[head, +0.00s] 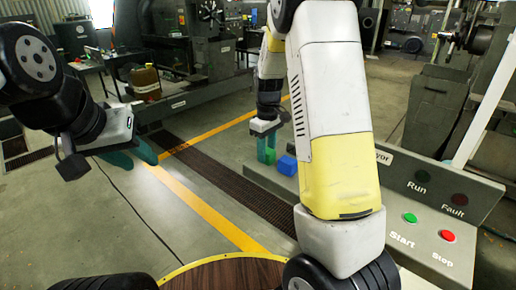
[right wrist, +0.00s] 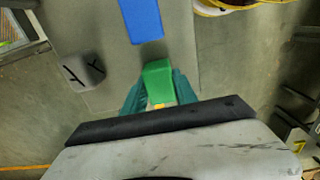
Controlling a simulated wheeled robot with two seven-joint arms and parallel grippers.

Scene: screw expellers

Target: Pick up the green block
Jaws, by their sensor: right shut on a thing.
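The green block (right wrist: 158,80) sits between the teal fingertips of my right gripper (right wrist: 159,90) in the right wrist view. The right gripper is shut on it. In the head view my right gripper (head: 266,150) points down at the console surface, just left of the blue block (head: 287,165). The green block (head: 270,157) is small and partly covered by the fingers there. I cannot tell whether it touches the surface. My left gripper (head: 131,155) hangs above the floor at the left, its teal fingers apart and empty.
The blue block (right wrist: 140,20) lies just beyond the green one in the right wrist view. A grey block with dark marks (right wrist: 82,70) is to the left. The console has a green Start button (head: 410,218) and a red Stop button (head: 447,236). A round wooden top (head: 225,275) is at the front.

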